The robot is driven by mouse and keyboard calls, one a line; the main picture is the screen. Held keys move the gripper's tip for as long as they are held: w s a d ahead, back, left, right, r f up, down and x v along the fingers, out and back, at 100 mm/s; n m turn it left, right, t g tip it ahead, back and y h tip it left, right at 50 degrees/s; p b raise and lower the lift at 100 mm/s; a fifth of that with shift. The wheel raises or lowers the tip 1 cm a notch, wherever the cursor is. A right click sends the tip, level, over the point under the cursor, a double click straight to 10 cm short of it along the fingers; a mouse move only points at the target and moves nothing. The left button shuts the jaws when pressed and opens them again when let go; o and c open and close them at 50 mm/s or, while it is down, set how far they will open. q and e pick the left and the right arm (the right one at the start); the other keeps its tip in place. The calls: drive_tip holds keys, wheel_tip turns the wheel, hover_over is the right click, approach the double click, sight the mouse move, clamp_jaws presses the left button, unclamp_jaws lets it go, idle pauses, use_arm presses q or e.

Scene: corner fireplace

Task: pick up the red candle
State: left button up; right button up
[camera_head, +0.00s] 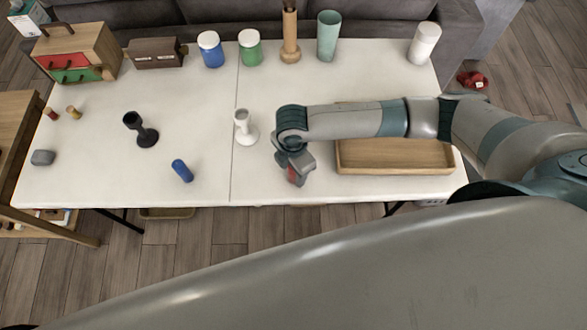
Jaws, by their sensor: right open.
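The red candle (292,176) shows as a small red patch at the front of the white table, right of the middle. My right gripper (296,180) is over it, pointing down, and hides most of it. The right gripper is open, with the red patch between or just behind its fingers; I cannot tell whether they touch. My left gripper is not in view.
A wooden tray (395,165) lies right of my right gripper, under my arm. A white candle holder (245,128), a black holder (141,130) and a blue candle (182,171) stand or lie to the left. Jars (211,50) and vases (328,37) line the back.

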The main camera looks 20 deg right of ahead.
idle(0.3)
drive_tip(key=c, duration=1.1)
drive_tip(key=shift+r, duration=0.15)
drive_tip(key=shift+c, duration=0.2)
drive_tip(key=shift+r+b, duration=0.4)
drive_tip(key=shift+r, duration=0.2)
wheel_tip(320, 180, up, 2)
drive_tip(key=shift+w+r+b, duration=0.1)
drive_tip(key=shift+r+b, duration=0.1)
drive_tip(key=shift+b, duration=0.3)
drive_tip(key=s+d+r+b, duration=0.2)
drive_tip(key=s+d+r, duration=0.4)
drive_tip(key=s, duration=0.4)
drive_tip(key=shift+r, duration=0.6)
drive_tip(key=shift+s, duration=0.1)
